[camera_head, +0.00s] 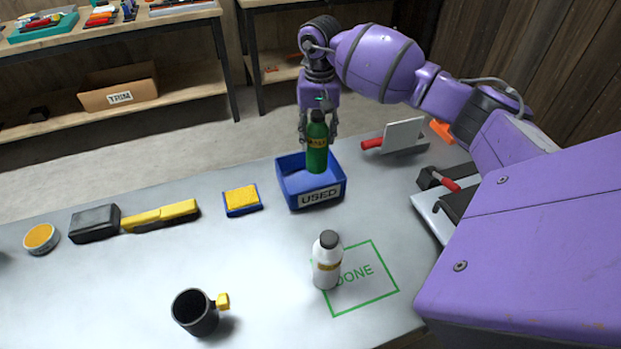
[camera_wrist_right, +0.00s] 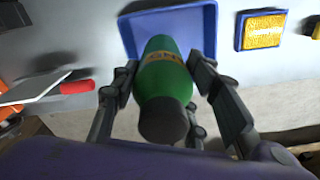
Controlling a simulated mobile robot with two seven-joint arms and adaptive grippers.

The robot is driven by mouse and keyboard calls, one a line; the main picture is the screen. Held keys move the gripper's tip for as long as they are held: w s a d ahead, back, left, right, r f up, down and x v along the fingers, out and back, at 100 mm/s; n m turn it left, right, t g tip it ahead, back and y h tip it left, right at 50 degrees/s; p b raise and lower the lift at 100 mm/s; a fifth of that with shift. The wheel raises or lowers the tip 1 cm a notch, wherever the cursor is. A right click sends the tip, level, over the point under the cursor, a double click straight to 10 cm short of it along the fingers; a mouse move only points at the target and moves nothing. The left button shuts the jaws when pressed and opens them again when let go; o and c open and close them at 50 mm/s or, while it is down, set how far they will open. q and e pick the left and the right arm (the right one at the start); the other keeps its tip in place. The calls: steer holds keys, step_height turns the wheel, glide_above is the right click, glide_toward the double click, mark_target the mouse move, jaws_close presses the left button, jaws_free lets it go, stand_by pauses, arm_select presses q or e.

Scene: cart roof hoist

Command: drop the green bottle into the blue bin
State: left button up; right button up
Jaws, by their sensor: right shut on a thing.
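The green bottle (camera_head: 317,150) has a dark cap and a yellow label and is upright. My right gripper (camera_head: 318,138) is shut on it from behind; the fingers show on both sides of the bottle (camera_wrist_right: 166,85) in the right wrist view. The blue bin (camera_head: 314,193) is marked USED and stands on the table. The bottle's lower end is over or just inside the bin's opening; I cannot tell whether it touches the bin floor. The bin (camera_wrist_right: 205,18) also shows beyond the bottle in the right wrist view. My left gripper is not in view.
A white bottle (camera_head: 327,262) stands at the edge of the green DONE square (camera_head: 375,297). A black mug (camera_head: 195,312) is at the front. A yellow sponge (camera_head: 241,200) lies left of the bin. A trowel-like tool (camera_head: 403,135) with red handle lies right of it.

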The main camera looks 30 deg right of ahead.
mark_target(318, 114)
step_height(318, 114, down, 2)
steer(key=shift+f, duration=0.1)
steer(key=o, duration=1.2)
steer(key=shift+o, duration=0.2)
step_height(318, 114, up, 12)
steer(key=shift+r, duration=0.1)
steer(key=shift+a, duration=0.1)
